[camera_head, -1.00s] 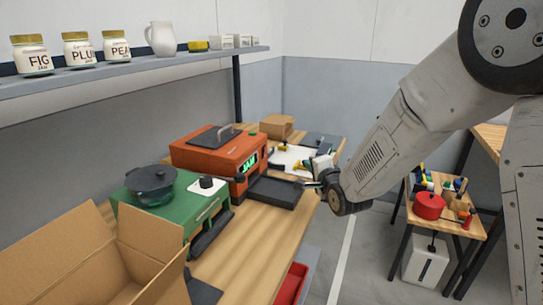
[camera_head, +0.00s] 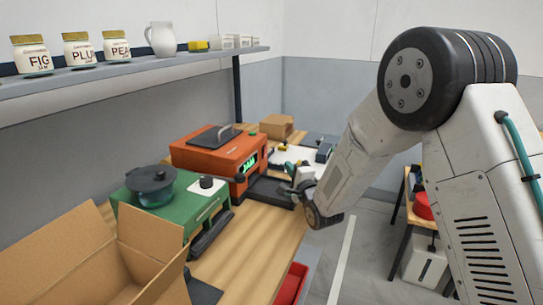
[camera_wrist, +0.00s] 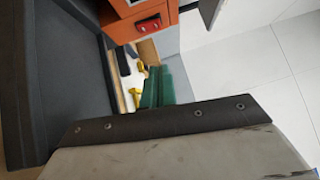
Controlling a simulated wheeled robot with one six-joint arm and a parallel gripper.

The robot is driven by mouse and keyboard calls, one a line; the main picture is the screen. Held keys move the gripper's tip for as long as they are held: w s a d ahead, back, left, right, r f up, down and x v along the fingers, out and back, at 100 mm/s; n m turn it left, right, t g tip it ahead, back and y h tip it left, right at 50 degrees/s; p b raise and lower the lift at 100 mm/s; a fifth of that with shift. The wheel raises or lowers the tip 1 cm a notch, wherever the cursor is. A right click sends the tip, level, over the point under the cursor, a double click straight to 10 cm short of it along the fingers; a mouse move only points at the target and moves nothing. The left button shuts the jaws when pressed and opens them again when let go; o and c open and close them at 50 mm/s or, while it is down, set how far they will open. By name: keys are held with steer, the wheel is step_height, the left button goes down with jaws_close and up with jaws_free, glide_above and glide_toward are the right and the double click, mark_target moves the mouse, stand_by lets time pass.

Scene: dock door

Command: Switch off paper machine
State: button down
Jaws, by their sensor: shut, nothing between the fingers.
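An orange machine (camera_head: 212,155) with a dark lid, a handle and a green-lit display reading JAM (camera_head: 249,165) stands on the wooden bench; no label names it the paper machine. A black tray (camera_head: 270,190) sticks out from its front. In the wrist view, its orange body (camera_wrist: 125,8) shows at the top, with a small red switch-like part (camera_wrist: 150,22) on a dark panel. My gripper (camera_head: 291,190) is shut and empty, over the tray's right end, apart from the machine's front. I cannot tell whether it touches the tray. My wrist hides part of the bench beyond.
An open cardboard box (camera_head: 90,255) is at front left. A shelf with jars (camera_head: 76,50) hangs above. A side table with a red pot (camera_head: 423,206) stands right.

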mark_target(265, 152)
steer(key=x, duration=0.6)
steer(key=a, duration=0.1)
steer(key=w+a, duration=0.1)
steer(key=a, duration=0.1)
steer(key=shift+w+r, duration=0.2)
steer(key=shift+w, duration=0.1)
steer(key=shift+w+a, duration=0.2)
steer(key=shift+a, duration=0.3)
steer(key=shift+r, duration=0.15)
steer(key=shift+a, duration=0.15)
